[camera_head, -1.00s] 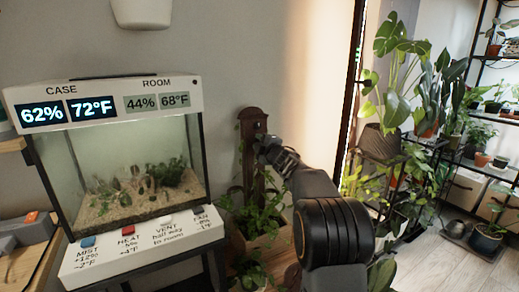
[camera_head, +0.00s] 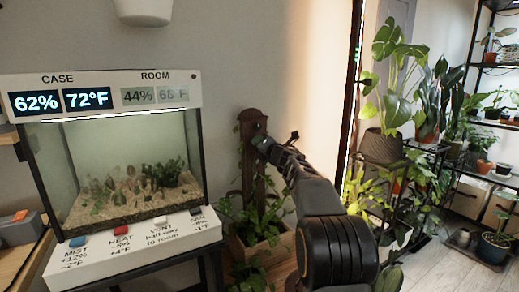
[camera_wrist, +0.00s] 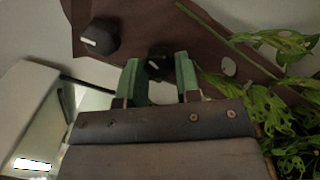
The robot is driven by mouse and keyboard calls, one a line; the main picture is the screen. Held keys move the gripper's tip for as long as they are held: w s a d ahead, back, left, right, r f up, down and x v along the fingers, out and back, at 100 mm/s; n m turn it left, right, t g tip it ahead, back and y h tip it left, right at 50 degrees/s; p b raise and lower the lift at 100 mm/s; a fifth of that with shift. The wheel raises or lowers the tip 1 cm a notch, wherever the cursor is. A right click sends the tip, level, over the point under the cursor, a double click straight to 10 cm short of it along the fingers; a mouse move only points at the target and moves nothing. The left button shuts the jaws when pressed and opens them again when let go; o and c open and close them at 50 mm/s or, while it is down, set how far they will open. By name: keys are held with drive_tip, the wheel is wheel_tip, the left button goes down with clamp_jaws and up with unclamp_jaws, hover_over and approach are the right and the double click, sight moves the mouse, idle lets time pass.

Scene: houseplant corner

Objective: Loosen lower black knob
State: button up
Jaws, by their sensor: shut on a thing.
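A brown wooden post (camera_head: 250,165) stands behind the planter, right of the glass case. In the wrist view the post (camera_wrist: 200,50) shows two black knobs. The lower black knob (camera_wrist: 157,64) sits between the green fingertips of my gripper (camera_wrist: 158,75), which is shut on it. A small pale mark shows on this knob. The upper black knob (camera_wrist: 100,37), with a white pointer mark, stands free to its left. In the head view my gripper (camera_head: 262,143) meets the post's front and hides the lower knob.
The glass case (camera_head: 120,160) with a display panel stands left, its labelled button ledge (camera_head: 125,250) in front. Vines climb from a wooden planter (camera_head: 262,250) below the post. Potted plants on black shelves (camera_head: 480,150) fill the right.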

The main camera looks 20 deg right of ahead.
drive_tip(key=n+b, duration=0.1)
drive_tip(key=n, duration=0.3)
drive_tip(key=shift+n, duration=0.4)
drive_tip(key=shift+n+y, duration=0.3)
drive_tip(key=o, duration=0.9)
drive_tip(key=shift+o, duration=0.2)
drive_tip(key=s+d, duration=0.2)
drive_tip(key=s, duration=1.1)
drive_tip(key=shift+s+d+f+b, duration=0.15)
drive_tip(key=shift+s+f+b, duration=0.05)
drive_tip(key=shift+s+b, duration=0.2)
drive_tip(key=shift+w+r, duration=0.1)
